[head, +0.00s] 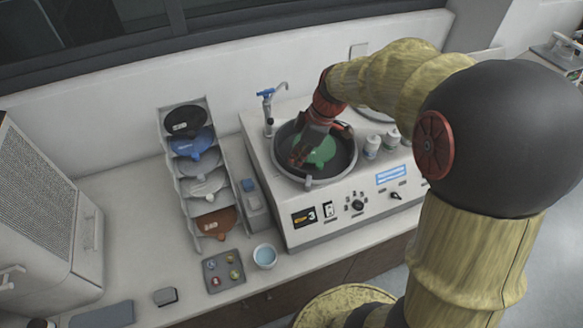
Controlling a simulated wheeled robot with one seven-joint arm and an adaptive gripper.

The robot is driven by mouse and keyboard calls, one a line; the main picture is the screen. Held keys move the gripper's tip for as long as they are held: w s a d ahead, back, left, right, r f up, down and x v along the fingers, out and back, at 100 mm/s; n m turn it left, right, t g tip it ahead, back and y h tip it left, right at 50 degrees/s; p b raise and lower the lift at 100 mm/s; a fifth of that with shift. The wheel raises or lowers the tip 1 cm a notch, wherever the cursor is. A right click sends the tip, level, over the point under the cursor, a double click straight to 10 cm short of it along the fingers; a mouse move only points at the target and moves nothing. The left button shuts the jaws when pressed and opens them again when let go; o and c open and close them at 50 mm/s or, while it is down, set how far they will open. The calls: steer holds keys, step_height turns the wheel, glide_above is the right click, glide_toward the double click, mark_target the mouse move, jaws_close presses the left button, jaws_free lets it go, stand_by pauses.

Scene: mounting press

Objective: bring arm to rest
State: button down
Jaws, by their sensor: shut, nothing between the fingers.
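My arm reaches from the right side of the head view over a white benchtop machine (284,222). My gripper (298,157) is at the arm's far end, pointing down over the machine's round dark bowl (342,168). It is shut and holds nothing. A green disc-like piece (321,152) lies in the bowl right beside the gripper. I cannot tell whether the fingers touch it. Part of the bowl is hidden behind the gripper and wrist.
A rack (238,205) of several coloured discs stands left of the machine. A blue-topped tap (267,104) rises at the bowl's back left, and white bottles (372,147) stand at its right. A small tray (224,271) and cup (265,256) sit in front.

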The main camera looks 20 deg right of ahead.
steer(key=shift+v, duration=1.1)
steer(key=s+a+m+t+h+b, duration=0.3)
steer(key=s+m+b, duration=0.6)
steer(key=s, duration=1.1)
steer(key=a+m, duration=0.1)
steer(key=m, duration=0.2)
steer(key=shift+t+b, duration=0.3)
steer(key=shift+b, duration=0.1)
